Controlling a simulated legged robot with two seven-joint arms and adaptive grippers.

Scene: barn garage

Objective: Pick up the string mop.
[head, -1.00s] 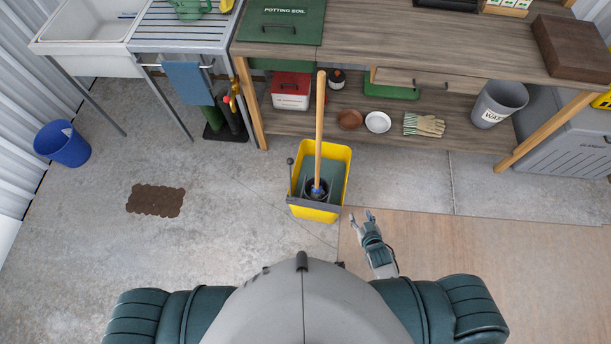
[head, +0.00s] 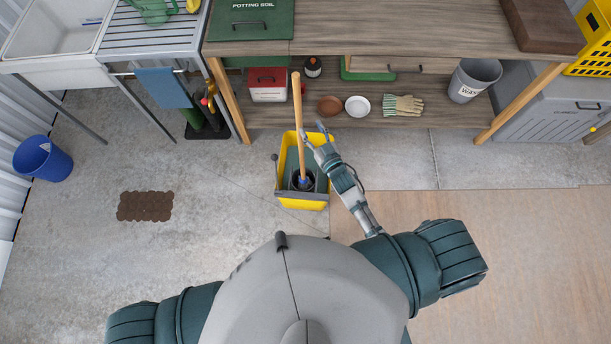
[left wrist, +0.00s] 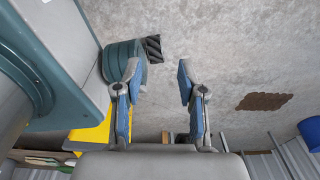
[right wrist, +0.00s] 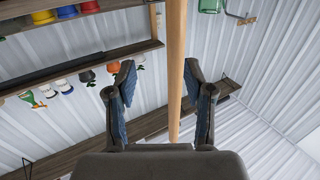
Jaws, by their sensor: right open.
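The string mop (head: 298,105) stands nearly upright in the yellow mop bucket (head: 288,150), its wooden handle rising from the dark wringer. Its strings are hidden inside the bucket. My right gripper (head: 312,132) is open beside the handle, just to its right in the head view. In the right wrist view the handle (right wrist: 176,50) runs between the two open fingers (right wrist: 160,75); I cannot tell whether it touches either one. My left gripper (left wrist: 160,75) is open and empty in the left wrist view and does not show in the head view.
A workbench (head: 400,40) with a lower shelf (head: 440,112) stands behind the bucket. A sink (head: 50,40) and a blue bucket (head: 42,160) are at the left. A brown mat (head: 145,206) lies on the concrete floor, which is otherwise clear around it.

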